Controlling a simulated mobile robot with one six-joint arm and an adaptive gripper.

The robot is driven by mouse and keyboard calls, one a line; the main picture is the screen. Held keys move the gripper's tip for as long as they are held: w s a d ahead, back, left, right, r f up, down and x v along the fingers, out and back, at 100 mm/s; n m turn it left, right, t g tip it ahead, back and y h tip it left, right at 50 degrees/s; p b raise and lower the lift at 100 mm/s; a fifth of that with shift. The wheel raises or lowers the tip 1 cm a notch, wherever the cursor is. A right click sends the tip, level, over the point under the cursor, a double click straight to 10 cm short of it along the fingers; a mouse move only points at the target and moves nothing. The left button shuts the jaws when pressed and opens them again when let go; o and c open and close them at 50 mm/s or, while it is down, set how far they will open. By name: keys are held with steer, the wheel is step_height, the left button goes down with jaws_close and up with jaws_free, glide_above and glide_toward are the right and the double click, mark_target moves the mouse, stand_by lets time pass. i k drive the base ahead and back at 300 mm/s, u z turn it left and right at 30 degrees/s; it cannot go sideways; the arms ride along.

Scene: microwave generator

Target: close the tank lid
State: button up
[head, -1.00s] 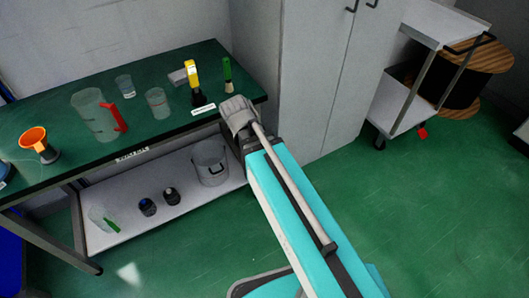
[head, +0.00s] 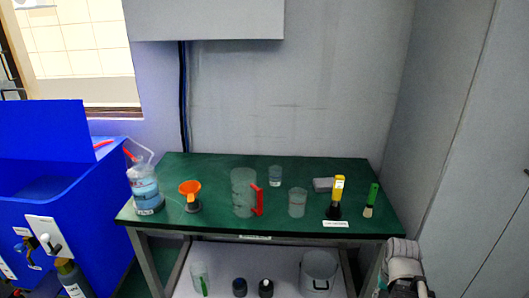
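A large blue tank-like unit (head: 75,215) stands at the left of the head view, cut off by the picture edge. A flat blue panel (head: 40,130) stands raised above its top at the left; it may be the lid, but I cannot tell for sure. A small red part (head: 103,144) shows by the panel's right edge. Part of my arm shows at the bottom right, in front of the table and far from the blue unit. My gripper's fingers cannot be made out in the view.
A green-topped table (head: 270,225) stands right of the blue unit. It bears a blue-labelled jug (head: 145,190), an orange funnel (head: 190,190), a clear pitcher with a red handle (head: 243,193), beakers and brushes. A grey cabinet (head: 455,150) stands at the right.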

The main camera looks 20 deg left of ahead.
mark_target(51, 130)
steer(key=u, duration=2.15)
steer(key=i, duration=1.5)
steer(key=u, duration=0.1)
